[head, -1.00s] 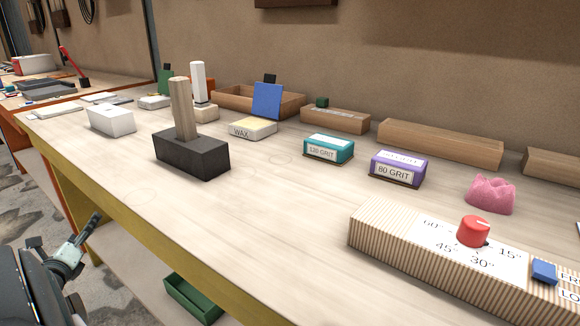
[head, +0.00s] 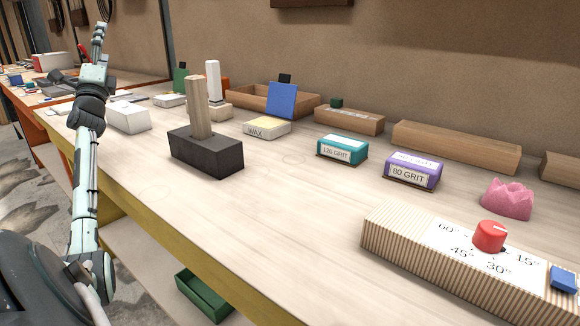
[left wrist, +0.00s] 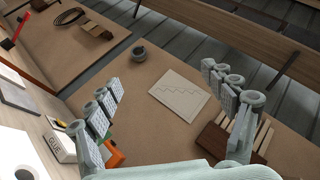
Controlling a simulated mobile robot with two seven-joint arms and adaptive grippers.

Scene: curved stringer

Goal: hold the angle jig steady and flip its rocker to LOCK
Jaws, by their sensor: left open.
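The angle jig (head: 385,238) is a long striped wooden block at the lower right of the head view. Its white plate carries angle marks and a red knob (head: 489,236). The blue rocker (head: 564,279) sits near its right end, cut by the picture's edge; its lettering is out of view. My left gripper (head: 99,42) is raised at the upper left of the head view, far from the jig. In the left wrist view its fingers (left wrist: 160,95) are spread wide with nothing between them. My right gripper is in neither view.
A black block with a wooden post (head: 205,155), a wax block (head: 266,129), a teal 120 GRIT box (head: 342,149), a purple 80 GRIT box (head: 413,170) and a pink piece (head: 507,199) stand on the bench. The bench front (head: 270,230) left of the jig is clear.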

